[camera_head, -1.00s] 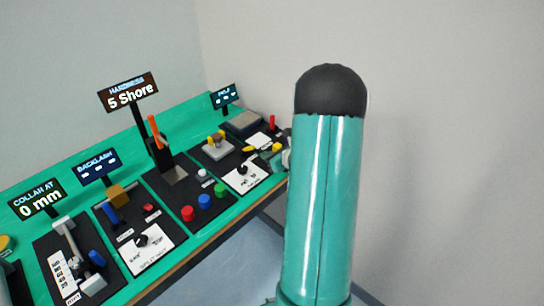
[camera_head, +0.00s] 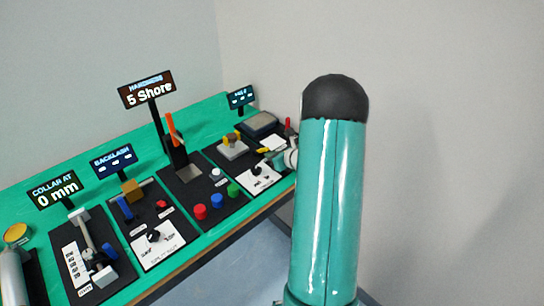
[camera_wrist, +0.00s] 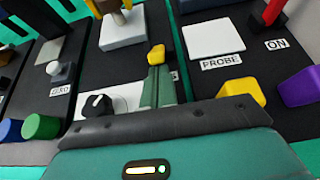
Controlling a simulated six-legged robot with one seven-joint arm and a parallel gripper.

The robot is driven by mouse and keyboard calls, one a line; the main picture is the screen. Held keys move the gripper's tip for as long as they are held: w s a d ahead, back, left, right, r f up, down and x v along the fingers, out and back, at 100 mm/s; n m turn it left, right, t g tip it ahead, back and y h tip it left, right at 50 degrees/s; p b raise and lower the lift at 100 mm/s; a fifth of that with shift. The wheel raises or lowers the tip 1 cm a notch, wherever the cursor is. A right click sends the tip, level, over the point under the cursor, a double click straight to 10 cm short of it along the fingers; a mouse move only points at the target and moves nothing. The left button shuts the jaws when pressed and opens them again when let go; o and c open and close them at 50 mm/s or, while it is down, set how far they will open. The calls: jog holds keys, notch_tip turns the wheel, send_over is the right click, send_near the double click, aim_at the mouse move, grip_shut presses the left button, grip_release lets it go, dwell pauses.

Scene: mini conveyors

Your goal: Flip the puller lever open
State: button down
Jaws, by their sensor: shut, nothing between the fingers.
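My gripper (camera_wrist: 158,74) is shut and empty in the wrist view, its green fingers pointing away over a black panel. A small yellow piece (camera_wrist: 157,53) stands right at the fingertips; I cannot tell whether they touch. It may be the puller lever, but no readable label names it. Behind it is a grey block (camera_wrist: 123,31) with a brown post and yellow parts. The same panel shows in the head view with the grey block (camera_head: 232,149) and yellow piece (camera_head: 263,150). My gripper (camera_head: 275,157) is small and partly hidden there.
A black knob (camera_wrist: 97,104) lies left of the fingers. A second yellow block (camera_wrist: 240,93), a purple block (camera_wrist: 300,87) and a red lever (camera_wrist: 272,12) marked ON stand to the right. An orange lever (camera_head: 172,128) rises left. The table's front edge borders open floor.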

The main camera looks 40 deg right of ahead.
jog(key=shift+w+r+g, duration=0.2)
jog(key=shift+r+g, duration=0.25)
jog(key=shift+g, duration=0.25)
jog(key=shift+w+a+r+g, duration=0.1)
jog(key=shift+w+r+g, duration=0.25)
jog(key=shift+g, duration=0.25)
jog(key=shift+w+r+g, duration=0.2)
jog(key=shift+r+g, duration=0.2)
jog(key=shift+g, duration=0.2)
jog(key=w+g, duration=0.1)
jog(key=r+g, duration=0.1)
jog(key=g, duration=0.1)
jog(key=shift+w+r, duration=0.25)
jog(key=shift+w, duration=0.15)
jog(key=shift+w+r, duration=0.1)
jog(key=shift+w, duration=0.1)
jog(key=shift+r, duration=0.85)
